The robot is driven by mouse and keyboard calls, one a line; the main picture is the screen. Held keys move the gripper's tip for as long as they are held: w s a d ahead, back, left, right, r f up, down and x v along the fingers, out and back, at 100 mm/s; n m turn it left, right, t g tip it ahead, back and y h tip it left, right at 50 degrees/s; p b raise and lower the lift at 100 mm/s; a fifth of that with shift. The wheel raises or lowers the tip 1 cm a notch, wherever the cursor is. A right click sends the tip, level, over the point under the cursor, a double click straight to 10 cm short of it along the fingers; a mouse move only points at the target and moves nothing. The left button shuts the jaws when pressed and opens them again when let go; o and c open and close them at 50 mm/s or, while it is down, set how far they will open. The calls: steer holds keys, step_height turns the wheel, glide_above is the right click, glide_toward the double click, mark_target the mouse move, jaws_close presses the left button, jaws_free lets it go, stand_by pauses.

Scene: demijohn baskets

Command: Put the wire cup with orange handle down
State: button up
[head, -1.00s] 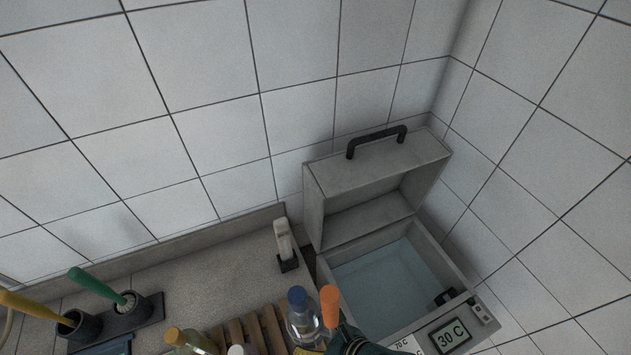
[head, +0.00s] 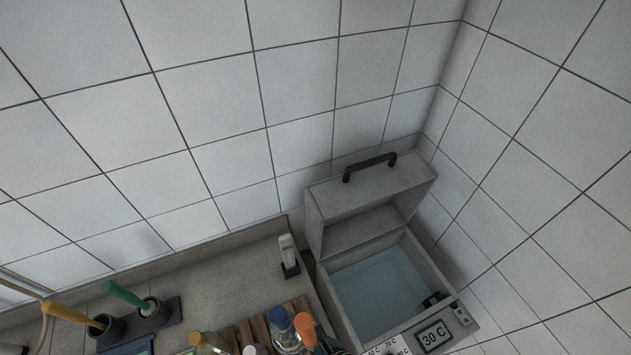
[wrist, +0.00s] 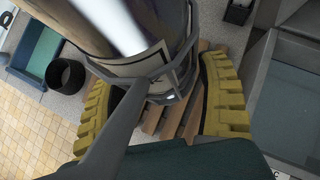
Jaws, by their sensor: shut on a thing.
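The orange handle of the wire cup (head: 304,326) shows upright at the bottom edge of the head view, beside a blue-capped bottle. The rest of the cup is cut off or hidden there. In the wrist view, my gripper (wrist: 163,105) has yellow ridged fingers on either side of a grey ring and bar (wrist: 122,125), which seem part of the held cup. A shiny labelled cylinder (wrist: 135,35) stands within or just behind the ring; I cannot tell which. The wooden slatted rack (wrist: 175,122) lies below. I cannot tell whether the cup touches it.
An open water bath (head: 378,285) with a raised lid (head: 365,195) stands right of the rack. The blue-capped bottle (head: 281,330) and other bottles crowd the rack. A holder with green and yellow brushes (head: 150,315) is at left.

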steer(key=shift+s+a+m+t, duration=0.1)
steer(key=shift+m+t, duration=0.2)
steer(key=shift+m, duration=0.2)
steer(key=shift+d+r+m+h, duration=0.1)
steer(key=shift+d+m+h, duration=0.1)
steer(key=shift+m+h, duration=0.25)
steer(key=shift+w+d+r+m+t+h, duration=0.6)
steer(key=shift+w+d+r+m+t, duration=0.15)
steer(key=shift+w+m, duration=0.2)
steer(key=shift+w+d+r+m+t+h, duration=0.6)
steer(key=shift+w+d+m, duration=0.2)
steer(key=shift+w+m, duration=0.1)
